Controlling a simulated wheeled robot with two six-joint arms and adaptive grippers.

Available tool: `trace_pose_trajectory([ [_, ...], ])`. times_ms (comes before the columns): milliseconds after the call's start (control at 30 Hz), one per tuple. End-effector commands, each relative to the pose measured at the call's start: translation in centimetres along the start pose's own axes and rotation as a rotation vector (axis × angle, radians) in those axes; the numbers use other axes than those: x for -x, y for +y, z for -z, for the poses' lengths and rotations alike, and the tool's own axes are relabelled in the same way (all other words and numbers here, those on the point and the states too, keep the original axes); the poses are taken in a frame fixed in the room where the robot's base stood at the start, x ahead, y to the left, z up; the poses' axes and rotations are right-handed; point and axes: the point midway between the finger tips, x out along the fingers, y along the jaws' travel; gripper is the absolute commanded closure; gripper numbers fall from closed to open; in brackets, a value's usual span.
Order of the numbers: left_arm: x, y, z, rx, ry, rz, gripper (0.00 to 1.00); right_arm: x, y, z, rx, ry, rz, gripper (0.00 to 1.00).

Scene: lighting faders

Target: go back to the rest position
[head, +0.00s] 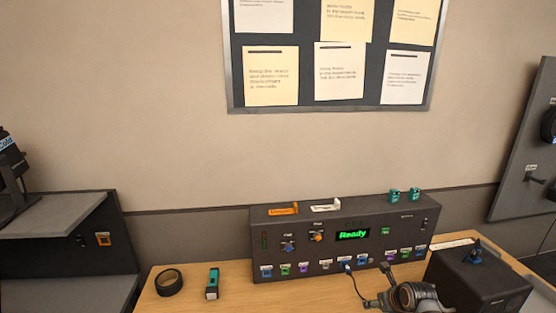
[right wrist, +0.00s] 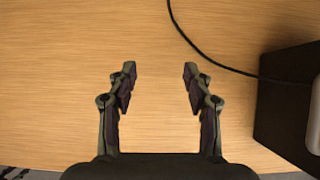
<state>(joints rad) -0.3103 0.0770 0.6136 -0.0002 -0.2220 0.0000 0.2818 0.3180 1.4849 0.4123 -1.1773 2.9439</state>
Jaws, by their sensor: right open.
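My right gripper (head: 382,298) shows at the bottom of the head view, in front of the control box. In the right wrist view the right gripper (right wrist: 158,75) is open, with nothing between its fingers and bare wood tabletop beyond them. My left gripper is not in the head view. The dark control box (head: 270,220) stands at the back of the wooden table (head: 238,272). Its display (head: 352,235) reads "Ready" in green. A row of coloured jacks runs along its lower front, and a dark cable (head: 349,271) is plugged into one.
A black box (head: 470,290) with a blue part on top stands right of my right gripper; its side shows in the right wrist view (right wrist: 285,110). A cable (right wrist: 205,52) crosses the table there. Black tape (head: 169,283) and a teal flashlight (head: 212,283) lie at the left.

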Motion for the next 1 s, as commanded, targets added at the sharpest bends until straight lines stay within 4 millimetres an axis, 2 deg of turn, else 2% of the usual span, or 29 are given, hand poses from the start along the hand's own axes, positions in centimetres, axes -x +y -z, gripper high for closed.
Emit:
trace_pose_trajectory([
  [233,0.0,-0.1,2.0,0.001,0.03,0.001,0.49,0.4,1.6,2.4,0.257,0.029,-0.004,0.49],
  [367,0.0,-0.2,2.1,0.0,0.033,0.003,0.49,0.8,2.6,3.9,0.435,0.049,-0.009,0.49],
  [567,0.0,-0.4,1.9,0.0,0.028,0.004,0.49,2.0,4.7,7.2,0.822,0.087,-0.028,0.49],
  [667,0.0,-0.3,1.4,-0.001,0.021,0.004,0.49,3.1,5.9,9.4,1.082,0.11,-0.047,0.49],
  [767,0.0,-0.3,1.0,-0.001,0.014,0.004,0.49,4.8,7.5,12.3,1.421,0.138,-0.084,0.49],
  [900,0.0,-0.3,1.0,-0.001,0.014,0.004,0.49,8.2,9.5,16.3,1.955,0.173,-0.161,0.49],
  [1000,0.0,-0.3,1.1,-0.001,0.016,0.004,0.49,10.3,10.2,18.2,2.237,0.186,-0.213,0.49],
])
